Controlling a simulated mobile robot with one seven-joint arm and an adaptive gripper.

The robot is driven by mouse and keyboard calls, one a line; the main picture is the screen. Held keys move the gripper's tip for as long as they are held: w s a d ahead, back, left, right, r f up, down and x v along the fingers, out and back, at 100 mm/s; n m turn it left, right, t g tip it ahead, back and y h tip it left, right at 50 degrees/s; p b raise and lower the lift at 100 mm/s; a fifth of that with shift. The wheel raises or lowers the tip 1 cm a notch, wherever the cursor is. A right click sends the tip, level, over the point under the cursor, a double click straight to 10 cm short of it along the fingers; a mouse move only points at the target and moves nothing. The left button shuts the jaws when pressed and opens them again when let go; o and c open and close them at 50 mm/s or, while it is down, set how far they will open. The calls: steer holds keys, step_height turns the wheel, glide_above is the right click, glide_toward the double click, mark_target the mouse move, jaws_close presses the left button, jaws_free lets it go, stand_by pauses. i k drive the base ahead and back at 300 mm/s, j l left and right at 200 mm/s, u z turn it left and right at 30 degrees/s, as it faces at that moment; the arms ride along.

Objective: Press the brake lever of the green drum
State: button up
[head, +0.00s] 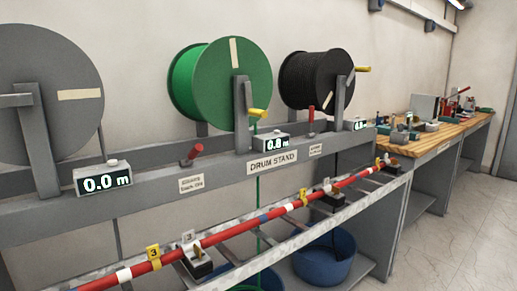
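The green drum (232,85) is mounted on the grey drum stand (225,167), with a yellow crank handle (258,113) at its right. A red-handled lever (192,154) stands on the stand's beam below and left of the green drum, tilted to the right. A second red-handled lever (311,120) stands more upright on the beam below the black drum (312,80). A thin green line hangs down below the green drum. My gripper is not in view, so its state and place do not show.
A grey drum (50,90) is at left, with a counter (103,178) reading 0.0 m. Another counter (276,143) sits below the green drum. Blue tubs (325,258) stand below; a cluttered wooden workbench (437,138) is at right.

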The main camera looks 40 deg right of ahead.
mark_target(198, 148)
steer(key=i+j+z, duration=0.3)
steer(key=i, duration=0.15)
steer(key=i+j+z, duration=0.3)
steer(key=i+j, duration=0.05)
steer(key=i, duration=0.05)
